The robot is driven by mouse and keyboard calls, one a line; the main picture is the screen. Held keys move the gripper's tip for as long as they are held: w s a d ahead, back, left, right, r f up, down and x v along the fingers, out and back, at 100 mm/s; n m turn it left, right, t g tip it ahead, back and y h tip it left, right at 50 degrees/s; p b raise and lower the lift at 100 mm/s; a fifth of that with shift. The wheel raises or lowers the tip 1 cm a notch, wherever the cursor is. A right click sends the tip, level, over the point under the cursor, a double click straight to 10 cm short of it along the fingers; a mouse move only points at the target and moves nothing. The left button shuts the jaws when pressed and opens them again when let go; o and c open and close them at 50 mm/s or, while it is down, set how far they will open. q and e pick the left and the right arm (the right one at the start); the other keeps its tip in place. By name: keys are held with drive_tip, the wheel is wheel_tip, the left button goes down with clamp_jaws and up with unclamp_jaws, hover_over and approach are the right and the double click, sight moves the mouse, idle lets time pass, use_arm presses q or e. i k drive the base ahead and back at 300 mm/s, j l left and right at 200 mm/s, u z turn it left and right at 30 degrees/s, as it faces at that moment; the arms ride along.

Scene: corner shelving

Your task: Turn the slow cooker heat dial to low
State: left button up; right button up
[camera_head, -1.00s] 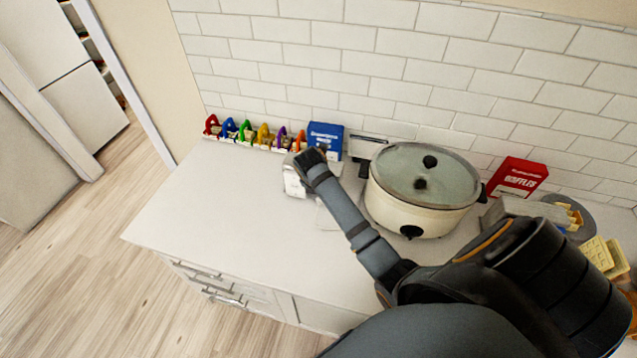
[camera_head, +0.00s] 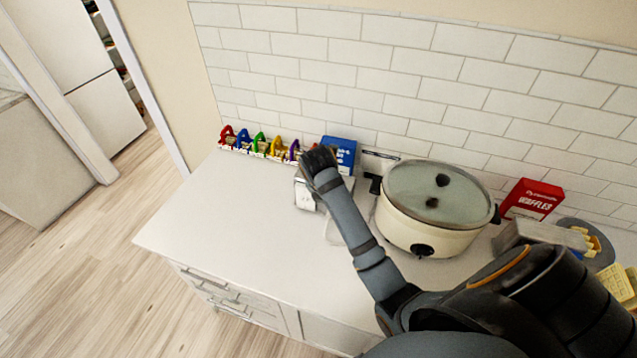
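The cream slow cooker (camera_head: 400,228) stands on the counter against the tiled wall, with a glass lid (camera_head: 440,190) on it. Its black heat dial (camera_head: 423,250) is low on the front; its setting is too small to read. An arm of mine comes in from the lower right, so I take it as the right one. My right gripper (camera_head: 318,160) is left of the cooker, apart from the dial, above or at a small white appliance (camera_head: 304,198). Its fingers are too dark and small to tell open from shut. My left gripper is out of view.
A blue box (camera_head: 341,146) and a row of coloured holders (camera_head: 261,143) stand along the wall at left. A red waffles box (camera_head: 531,199) and a grey plate (camera_head: 601,247) of food are at right. The counter's left front (camera_head: 225,225) is clear.

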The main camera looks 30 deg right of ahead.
sight(421, 252)
drive_tip(key=k+j, duration=0.75)
drive_tip(key=k, duration=0.1)
